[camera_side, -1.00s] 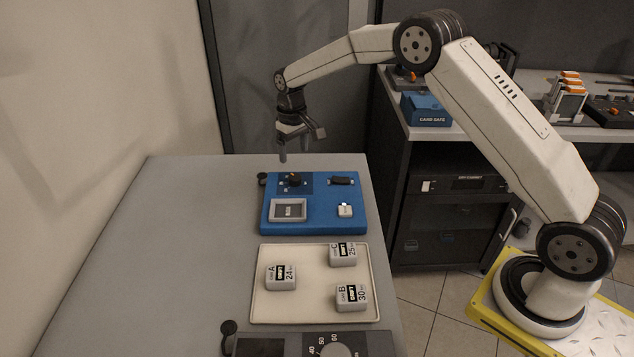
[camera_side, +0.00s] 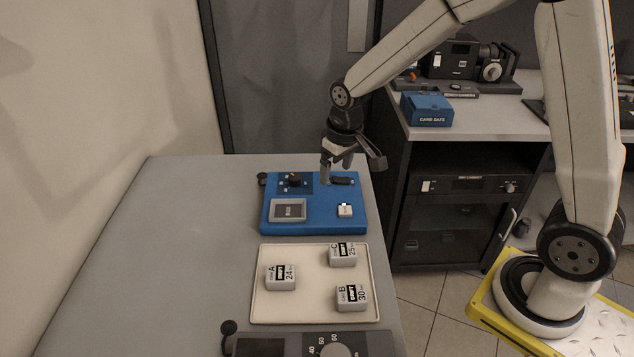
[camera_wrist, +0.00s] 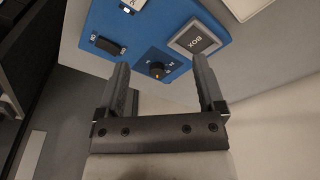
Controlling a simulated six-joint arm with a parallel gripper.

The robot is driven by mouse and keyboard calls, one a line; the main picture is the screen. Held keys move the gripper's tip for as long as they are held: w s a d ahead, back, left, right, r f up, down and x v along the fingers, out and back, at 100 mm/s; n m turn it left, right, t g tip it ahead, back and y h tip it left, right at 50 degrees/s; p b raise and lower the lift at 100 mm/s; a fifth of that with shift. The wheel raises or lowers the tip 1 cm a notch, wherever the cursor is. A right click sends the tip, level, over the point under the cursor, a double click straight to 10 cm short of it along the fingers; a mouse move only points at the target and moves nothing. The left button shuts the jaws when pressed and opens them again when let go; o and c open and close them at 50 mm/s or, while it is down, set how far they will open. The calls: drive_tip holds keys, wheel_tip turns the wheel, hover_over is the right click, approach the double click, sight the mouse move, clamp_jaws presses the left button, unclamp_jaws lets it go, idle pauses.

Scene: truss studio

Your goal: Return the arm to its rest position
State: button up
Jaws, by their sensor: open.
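My gripper (camera_side: 337,169) hangs above the far right part of the blue panel (camera_side: 277,222) in the side view. It points down and looks empty. In the wrist view my gripper's two fingers (camera_wrist: 162,82) stand apart with nothing between them. Beyond them the blue panel (camera_wrist: 177,20) shows a black knob (camera_wrist: 156,70), a black switch (camera_wrist: 108,45) and a grey framed square marked BOX (camera_wrist: 195,39). My arm is bent, reaching from the yellow base on the right over to the table.
A cream tray (camera_side: 260,307) holds three grey blocks: A (camera_side: 281,278), B (camera_side: 351,292) and C (camera_side: 342,254). A device with a dial (camera_side: 337,350) sits at the near edge. A blue CARD SAFE box (camera_side: 427,109) is on the back bench. The table's left side is clear.

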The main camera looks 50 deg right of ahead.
drive_tip(key=s+a+f+t, duration=0.1)
drive_tip(key=s, duration=1.2)
drive_tip(key=shift+s, duration=0.4)
